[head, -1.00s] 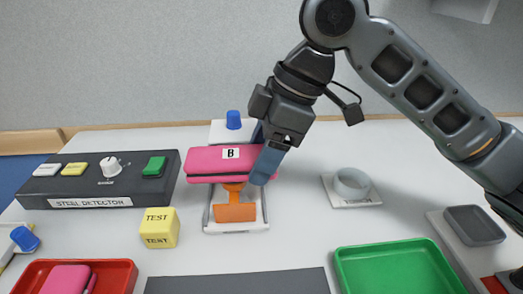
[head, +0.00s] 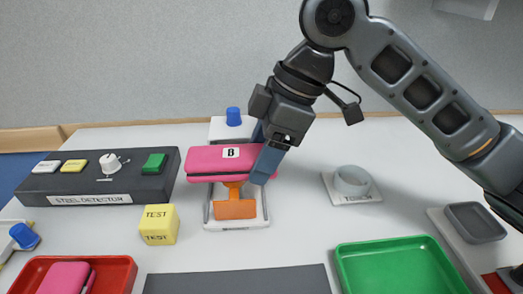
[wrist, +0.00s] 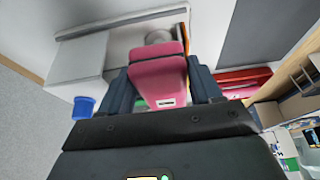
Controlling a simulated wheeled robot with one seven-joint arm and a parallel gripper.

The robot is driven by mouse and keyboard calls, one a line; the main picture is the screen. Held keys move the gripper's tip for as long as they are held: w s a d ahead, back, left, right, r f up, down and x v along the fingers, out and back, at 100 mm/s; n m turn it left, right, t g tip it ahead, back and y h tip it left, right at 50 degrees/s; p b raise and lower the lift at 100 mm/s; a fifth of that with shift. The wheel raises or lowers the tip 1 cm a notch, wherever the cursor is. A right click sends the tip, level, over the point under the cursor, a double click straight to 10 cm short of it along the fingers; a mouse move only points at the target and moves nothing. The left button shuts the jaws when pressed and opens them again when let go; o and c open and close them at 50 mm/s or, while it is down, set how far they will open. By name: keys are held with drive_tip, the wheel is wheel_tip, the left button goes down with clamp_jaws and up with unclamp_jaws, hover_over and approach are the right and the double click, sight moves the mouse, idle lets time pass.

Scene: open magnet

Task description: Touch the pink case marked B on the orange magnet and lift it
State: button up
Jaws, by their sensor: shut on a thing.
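The pink case marked B (head: 215,161) is held level at the orange magnet (head: 235,205), with its underside at the top of the magnet; I cannot tell if the two touch. The magnet stands on a white base with a blue knob (head: 233,116) behind it. My gripper (head: 265,160) is shut on the right part of the case, one finger in front and the other mostly hidden behind. In the wrist view the case (wrist: 158,80) sits between both fingers.
A dark steel detector (head: 100,180) and a yellow test cube (head: 159,224) stand to the left. A red tray (head: 125,268) holds another pink case (head: 62,278). A green tray (head: 400,265) lies front right. A grey round touch pad (head: 351,181) is right of the magnet.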

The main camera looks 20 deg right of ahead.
drive_tip(key=shift+r+p, duration=1.05)
drive_tip(key=shift+r, duration=0.15)
idle(1.5)
drive_tip(key=shift+r+p, duration=2.95)
drive_tip(key=shift+r, duration=0.3)
drive_tip(key=shift+s, duration=0.1)
